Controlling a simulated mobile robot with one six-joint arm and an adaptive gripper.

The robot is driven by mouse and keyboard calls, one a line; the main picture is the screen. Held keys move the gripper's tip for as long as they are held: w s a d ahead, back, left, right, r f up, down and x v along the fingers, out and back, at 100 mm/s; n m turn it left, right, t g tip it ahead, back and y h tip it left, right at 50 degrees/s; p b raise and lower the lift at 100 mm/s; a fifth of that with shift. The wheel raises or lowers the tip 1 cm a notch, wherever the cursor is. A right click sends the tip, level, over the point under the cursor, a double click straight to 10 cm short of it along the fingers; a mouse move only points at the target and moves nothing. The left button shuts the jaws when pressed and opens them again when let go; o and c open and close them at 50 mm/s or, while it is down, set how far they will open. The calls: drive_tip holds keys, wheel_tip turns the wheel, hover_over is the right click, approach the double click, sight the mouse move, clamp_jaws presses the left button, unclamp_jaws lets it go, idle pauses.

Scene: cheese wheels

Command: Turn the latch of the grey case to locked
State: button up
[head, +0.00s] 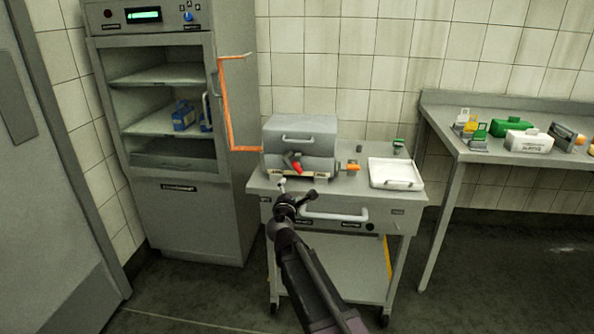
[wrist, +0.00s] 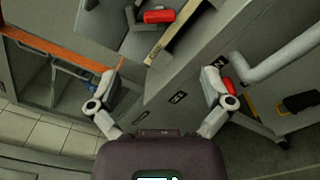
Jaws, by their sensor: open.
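The grey case (head: 300,130) stands shut on top of a grey cart, with a handle on its upper front. Its latch (head: 296,164) has a red grip and a dark base, low on the case front. The red grip also shows at the top of the wrist view (wrist: 158,16), beside a pale label strip. Whether the latch is locked cannot be read. My gripper (head: 283,192) is in front of the cart, below and nearer than the latch. In the wrist view my gripper (wrist: 158,84) has its fingers wide apart, with nothing between them and apart from the latch.
The cart (head: 410,198) has a front rail handle (head: 335,216) close to my gripper. A white tray (head: 396,184) lies right of the case. A side table (head: 450,140) holds several small items.

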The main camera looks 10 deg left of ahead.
sight(297, 170)
drive_tip(key=w, duration=1.3)
drive_tip(key=shift+w+d, duration=0.25)
drive_tip(key=shift+w, duration=0.15)
drive_tip(key=c, duration=1.1)
